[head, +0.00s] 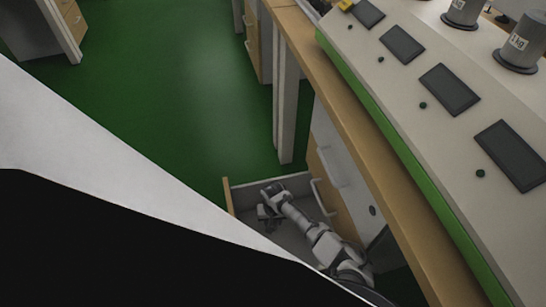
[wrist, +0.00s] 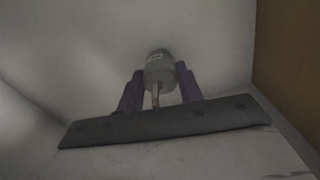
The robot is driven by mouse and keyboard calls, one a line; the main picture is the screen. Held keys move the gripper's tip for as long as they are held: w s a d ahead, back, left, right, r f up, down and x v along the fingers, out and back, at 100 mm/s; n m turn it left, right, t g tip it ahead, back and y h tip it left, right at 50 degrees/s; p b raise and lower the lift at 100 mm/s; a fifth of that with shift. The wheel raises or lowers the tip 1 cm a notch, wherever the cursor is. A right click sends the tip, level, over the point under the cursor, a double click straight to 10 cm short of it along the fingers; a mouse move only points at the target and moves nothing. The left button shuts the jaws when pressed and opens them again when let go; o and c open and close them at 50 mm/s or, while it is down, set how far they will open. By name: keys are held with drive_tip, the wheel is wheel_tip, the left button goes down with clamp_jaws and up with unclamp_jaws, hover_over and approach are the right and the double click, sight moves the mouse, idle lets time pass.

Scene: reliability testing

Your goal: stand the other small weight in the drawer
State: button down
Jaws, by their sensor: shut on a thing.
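The open drawer (head: 298,181) is low in the head view, under the bench. My gripper (head: 266,213) reaches down inside it. In the wrist view my gripper (wrist: 160,70) is shut on a small grey weight (wrist: 157,62), a cylinder with a pale label and a thin metal stem pointing toward the camera. The weight is between the two purple fingers, over the pale drawer floor (wrist: 215,35). Whether its base touches the floor I cannot tell. In the head view the weight is too small and shaded to make out.
A wooden-edged bench (head: 365,130) runs along the right. On it are a white panel with dark screens (head: 449,89) and two large labelled weights, one nearer (head: 519,46) and one farther (head: 464,12). A brown drawer wall (wrist: 290,65) is close at right in the wrist view. Green floor (head: 180,95) lies clear beyond.

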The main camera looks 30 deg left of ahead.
drive_tip(key=shift+f, duration=0.2)
drive_tip(key=c, duration=0.9)
unclamp_jaws()
wheel_tip(320, 180, up, 12)
drive_tip(key=p, duration=0.4)
drive_tip(key=shift+r, duration=0.25)
